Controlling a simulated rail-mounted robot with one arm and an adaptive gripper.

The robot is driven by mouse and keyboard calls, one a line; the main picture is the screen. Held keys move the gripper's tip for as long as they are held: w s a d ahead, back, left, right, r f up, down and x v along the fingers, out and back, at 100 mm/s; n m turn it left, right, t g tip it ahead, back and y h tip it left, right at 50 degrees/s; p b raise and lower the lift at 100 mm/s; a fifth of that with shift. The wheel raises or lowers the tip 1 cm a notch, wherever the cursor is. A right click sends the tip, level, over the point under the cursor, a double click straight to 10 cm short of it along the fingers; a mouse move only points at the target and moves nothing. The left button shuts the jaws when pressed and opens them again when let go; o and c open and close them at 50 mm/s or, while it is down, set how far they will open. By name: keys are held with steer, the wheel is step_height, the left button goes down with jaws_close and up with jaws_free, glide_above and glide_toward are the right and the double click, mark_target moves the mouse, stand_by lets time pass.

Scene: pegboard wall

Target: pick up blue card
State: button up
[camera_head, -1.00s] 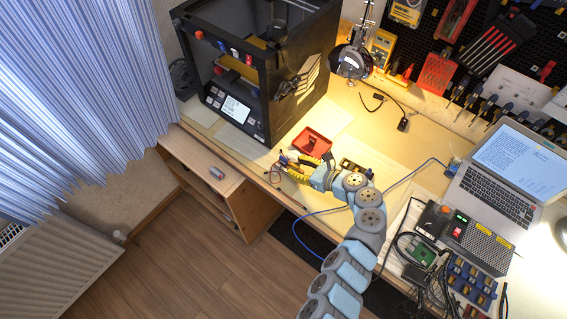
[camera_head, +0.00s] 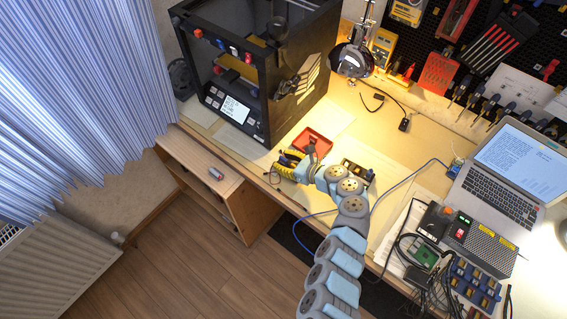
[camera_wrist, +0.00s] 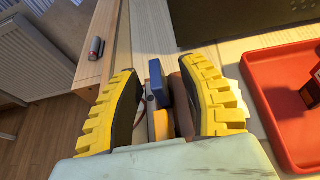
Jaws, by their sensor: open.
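In the wrist view a narrow blue piece (camera_wrist: 154,80), which looks like the blue card, stands between the two yellow-and-black fingers of my gripper (camera_wrist: 160,72). In the head view my gripper (camera_head: 287,163) is low over the workbench's front edge, left of my wrist. There the blue card cannot be made out behind the gripper.
A red tray (camera_head: 324,151) lies beside my gripper, at the right of the wrist view (camera_wrist: 262,88). A black 3D printer (camera_head: 262,124) stands behind. A laptop (camera_head: 497,203) and electronics are far right.

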jaws_close()
steer(key=shift+r, duration=0.1)
